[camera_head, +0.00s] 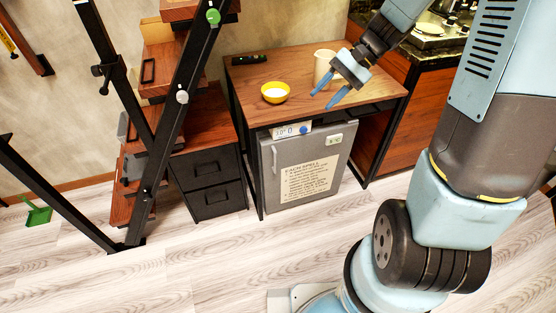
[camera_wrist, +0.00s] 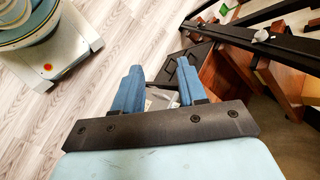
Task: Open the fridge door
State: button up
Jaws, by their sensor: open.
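A small grey fridge (camera_head: 328,150) stands on the floor under a wooden table. Its door is shut and bears a large pale sign with text. A vertical handle (camera_head: 274,160) runs along the door's upper left side. My gripper (camera_head: 324,98) is open and empty, above the table top and over the fridge, apart from the handle. In the wrist view my gripper (camera_wrist: 158,82) shows two blue fingers spread apart. A grey part of what may be the fridge shows between them, mostly hidden.
The wooden table (camera_head: 245,78) bears a yellow bowl (camera_head: 275,93), a beige cup (camera_head: 322,66) near my gripper, and a dark object (camera_head: 249,60). A black drawer unit (camera_head: 207,172) stands left of the fridge, beside a stair with black rails. The floor (camera_head: 235,250) in front is clear.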

jog(key=w+a+f+m+t+y, duration=0.15)
jog(key=w+f+m+y, duration=0.3)
jog(key=f, duration=0.65)
jog(key=w+a+f+m+t+y, duration=0.15)
jog(key=w+f+m+y, duration=0.35)
jog(key=f, duration=0.6)
notch_tip(320, 180, down, 24)
jog(key=d+r+m+t+h, duration=0.15)
jog(key=m+t+h, duration=0.25)
jog(key=m+t, duration=0.75)
jog(key=f+x, duration=0.1)
jog(key=x, duration=1.2)
jog(key=shift+w+m, duration=0.3)
jog(key=shift+w, duration=0.1)
jog(key=shift+d+f, duration=0.1)
jog(key=shift+f, duration=0.05)
jog(key=shift+c, duration=0.4)
grip_shut()
